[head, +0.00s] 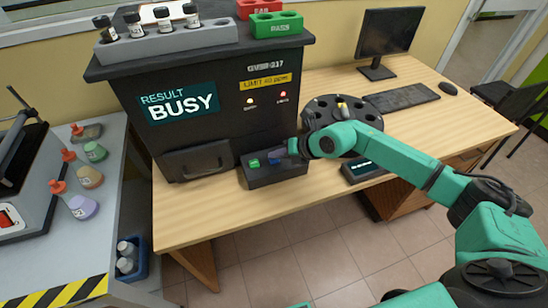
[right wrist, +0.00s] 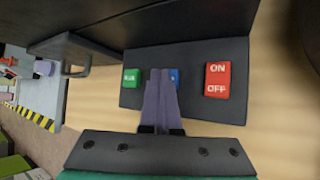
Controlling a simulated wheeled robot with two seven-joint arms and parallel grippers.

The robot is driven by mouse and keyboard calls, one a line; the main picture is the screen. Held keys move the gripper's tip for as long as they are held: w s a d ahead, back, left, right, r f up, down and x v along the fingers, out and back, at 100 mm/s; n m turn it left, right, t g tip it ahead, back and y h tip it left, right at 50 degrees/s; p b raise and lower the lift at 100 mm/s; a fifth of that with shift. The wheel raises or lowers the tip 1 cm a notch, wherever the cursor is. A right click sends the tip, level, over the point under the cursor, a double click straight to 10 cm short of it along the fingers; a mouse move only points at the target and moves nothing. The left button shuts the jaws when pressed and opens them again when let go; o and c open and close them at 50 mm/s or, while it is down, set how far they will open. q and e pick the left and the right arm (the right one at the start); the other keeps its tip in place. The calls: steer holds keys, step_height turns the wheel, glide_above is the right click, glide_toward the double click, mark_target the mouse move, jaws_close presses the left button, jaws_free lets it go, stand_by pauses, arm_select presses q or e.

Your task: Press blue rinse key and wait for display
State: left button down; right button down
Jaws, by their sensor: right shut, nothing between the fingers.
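The dark analyzer (head: 215,130) stands on the wooden desk, and its display (head: 179,103) reads "RESULT BUSY". The key panel (head: 262,181) lies in front of it. In the right wrist view the panel carries a green key (right wrist: 131,78), the blue key (right wrist: 174,77) and a red ON/OFF switch (right wrist: 217,80). My right gripper (head: 282,155) is shut and empty, with its tips (right wrist: 160,72) at the blue key and partly covering it. I cannot tell whether they touch it. My left gripper is not in view.
A vial rack (head: 170,40) and a green PASS tray (head: 276,25) sit on the analyzer. A round dark carousel (head: 362,110) stands right of the panel, behind my right arm. A monitor (head: 389,38) and keyboard (head: 402,97) are farther back. Bottles stand on the left bench (head: 100,240).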

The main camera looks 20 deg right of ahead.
mark_target(277, 161)
steer(key=shift+r+p, duration=0.8)
steer(key=shift+r, duration=0.1)
step_height(277, 161, up, 5)
steer(key=p, duration=0.4)
steer(key=shift+r, duration=0.1)
stand_by(0.5)
